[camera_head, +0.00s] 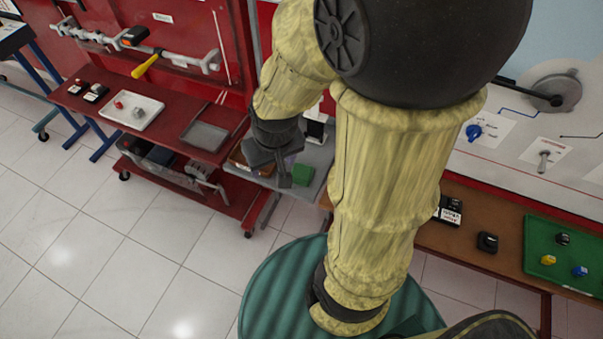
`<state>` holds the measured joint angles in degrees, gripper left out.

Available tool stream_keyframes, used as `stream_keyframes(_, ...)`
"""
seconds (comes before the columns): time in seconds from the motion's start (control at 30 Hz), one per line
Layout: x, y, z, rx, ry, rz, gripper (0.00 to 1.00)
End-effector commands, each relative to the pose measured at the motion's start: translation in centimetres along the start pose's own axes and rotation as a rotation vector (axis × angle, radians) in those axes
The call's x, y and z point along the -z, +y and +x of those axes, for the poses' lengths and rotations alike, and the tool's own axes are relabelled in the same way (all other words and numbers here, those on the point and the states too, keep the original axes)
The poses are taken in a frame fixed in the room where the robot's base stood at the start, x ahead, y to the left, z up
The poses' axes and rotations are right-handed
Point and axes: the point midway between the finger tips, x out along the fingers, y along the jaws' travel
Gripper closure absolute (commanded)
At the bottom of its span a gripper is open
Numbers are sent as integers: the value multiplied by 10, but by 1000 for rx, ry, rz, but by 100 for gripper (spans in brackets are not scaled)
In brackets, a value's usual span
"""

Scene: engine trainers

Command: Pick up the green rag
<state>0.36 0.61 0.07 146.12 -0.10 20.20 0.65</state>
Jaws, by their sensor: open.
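A small green item (302,174), which looks like the green rag, lies on the grey table (318,155) behind my arm. It is partly cut off by my gripper's finger. My gripper (270,172) is in front of and above the left part of that table, to the left of the green item in the picture. It is open, with nothing seen between its fingers. I cannot tell how high it is above the table. A brown item (238,160) lies at the table's left side, partly hidden by my gripper.
A red workbench (160,150) at left holds a white tray (134,110), a grey tray (205,135) and small parts. A brown bench (480,228) at right carries a green tray (540,236) and black boxes. Tiled floor (140,250) is free at front left.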

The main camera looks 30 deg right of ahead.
Motion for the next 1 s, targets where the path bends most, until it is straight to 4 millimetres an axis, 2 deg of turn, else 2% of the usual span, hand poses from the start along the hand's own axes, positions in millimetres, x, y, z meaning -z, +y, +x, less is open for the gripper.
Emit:
stream_keyframes(0.03,4,3,2,-3,-7,18,26)
stream_keyframes(0.1,14,8,6,-8,-20,61,13)
stream_keyframes(0.13,19,11,9,-11,-29,86,11)
stream_keyframes(0.27,46,31,28,-29,-71,230,11)
stream_keyframes(0.5,89,89,82,-68,-158,570,11)
stream_keyframes(0.7,104,128,121,-91,-206,779,11)
stream_keyframes(0.8,106,134,129,-95,-214,819,11)
stream_keyframes(1.0,106,134,130,-96,-215,824,11)
